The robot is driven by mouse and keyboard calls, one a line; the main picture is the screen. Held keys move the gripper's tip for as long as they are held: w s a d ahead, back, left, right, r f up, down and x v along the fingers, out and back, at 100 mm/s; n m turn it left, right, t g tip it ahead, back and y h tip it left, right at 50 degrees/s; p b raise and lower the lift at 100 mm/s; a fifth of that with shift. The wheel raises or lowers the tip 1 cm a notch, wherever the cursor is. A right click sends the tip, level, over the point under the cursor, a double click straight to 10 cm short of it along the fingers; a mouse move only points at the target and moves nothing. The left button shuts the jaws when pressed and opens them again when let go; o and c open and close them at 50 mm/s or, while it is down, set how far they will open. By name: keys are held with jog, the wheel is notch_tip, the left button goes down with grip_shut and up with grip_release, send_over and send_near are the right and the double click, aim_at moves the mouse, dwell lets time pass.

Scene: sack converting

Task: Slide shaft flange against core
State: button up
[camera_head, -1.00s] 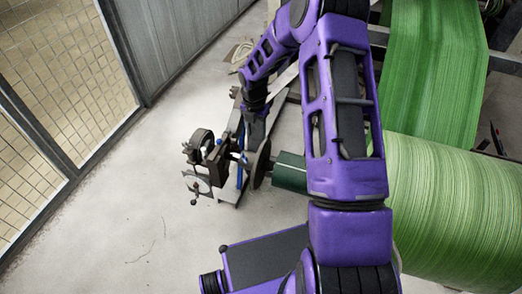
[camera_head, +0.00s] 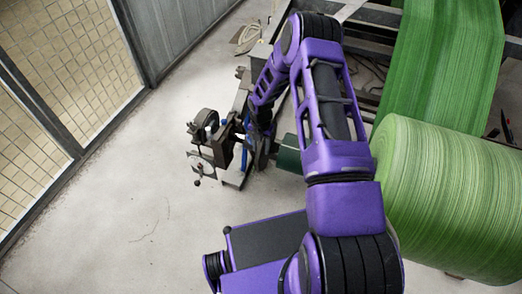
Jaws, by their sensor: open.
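The large roll of striped green fabric (camera_head: 455,200) lies at the right. A dark green cylinder (camera_head: 288,155), which looks like the core end, sticks out from its left side, partly behind my arm. The dark shaft flange (camera_head: 265,157) is at the left end of that cylinder and mostly hidden by my wrist. My gripper (camera_head: 256,147) is open and points down at the flange and shaft. Its fingertips are small and dark here, so I cannot tell whether they touch the flange.
A metal shaft stand with a round wheel (camera_head: 205,124) and a lever disc (camera_head: 201,166) is left of my gripper. Green fabric (camera_head: 440,65) runs up behind the roll over a dark frame. A mesh fence (camera_head: 60,70) stands at the left. The concrete floor (camera_head: 130,200) between is clear.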

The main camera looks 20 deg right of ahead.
jog(key=shift+f, duration=0.85)
jog(key=shift+c, duration=0.3)
grip_shut()
jog(key=shift+d, duration=0.1)
dwell(0.5)
